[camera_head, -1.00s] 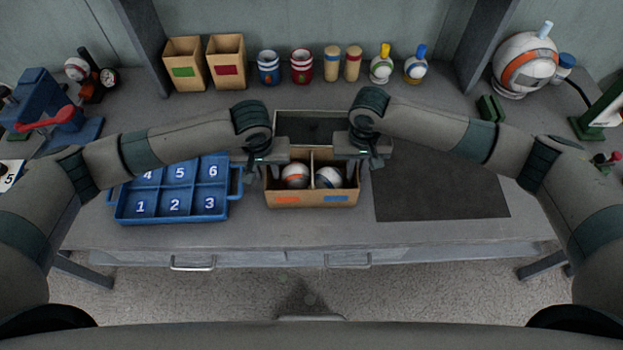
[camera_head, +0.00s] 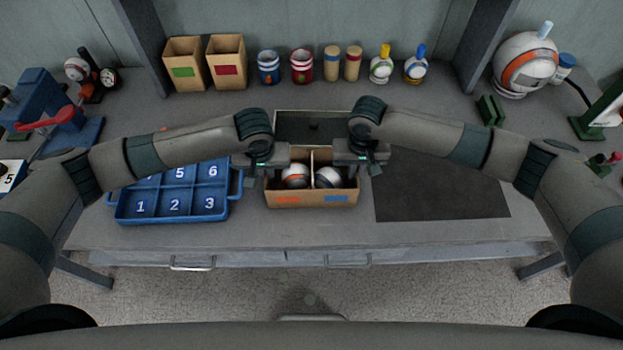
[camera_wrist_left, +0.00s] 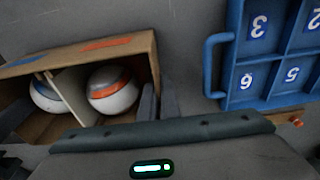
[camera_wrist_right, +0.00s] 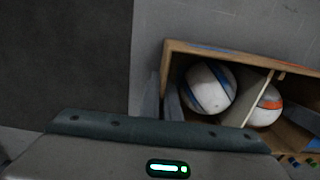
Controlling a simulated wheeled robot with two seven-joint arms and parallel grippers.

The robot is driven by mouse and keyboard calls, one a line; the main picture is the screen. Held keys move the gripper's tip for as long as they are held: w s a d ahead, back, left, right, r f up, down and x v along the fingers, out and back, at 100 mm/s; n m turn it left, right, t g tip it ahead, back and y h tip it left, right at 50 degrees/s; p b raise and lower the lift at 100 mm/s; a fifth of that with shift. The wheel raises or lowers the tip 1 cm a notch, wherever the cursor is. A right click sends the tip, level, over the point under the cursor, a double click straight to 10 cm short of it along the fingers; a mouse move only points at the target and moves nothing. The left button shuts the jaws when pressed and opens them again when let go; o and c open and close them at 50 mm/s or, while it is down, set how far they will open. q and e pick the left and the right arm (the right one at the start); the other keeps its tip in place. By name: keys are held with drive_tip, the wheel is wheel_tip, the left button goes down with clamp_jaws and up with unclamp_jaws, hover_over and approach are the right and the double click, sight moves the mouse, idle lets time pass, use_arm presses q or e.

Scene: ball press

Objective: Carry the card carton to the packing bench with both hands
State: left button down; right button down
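The open card carton (camera_head: 312,200) stands on the bench at centre, with an orange and a blue mark on its front. A divider splits it. A white ball with an orange band (camera_head: 295,175) lies in the left half; a white ball with a blue band (camera_head: 328,177) lies in the right. My left gripper (camera_wrist_left: 158,100) has its fingers astride the carton's left wall. My right gripper (camera_wrist_right: 162,100) has its fingers astride the right wall. Both finger gaps are narrow; whether they press on the card cannot be told. The packing bench cannot be made out.
A blue numbered tray (camera_head: 175,208) stands close left of the carton. A dark mat (camera_head: 440,190) lies clear to its right. A dark-topped box or panel (camera_head: 312,126) is behind it. Two card boxes (camera_head: 205,62), cans and small bottles line the back.

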use_arm(q)
drive_tip(key=shift+r, duration=0.2)
use_arm(e)
drive_tip(key=shift+r, duration=0.15)
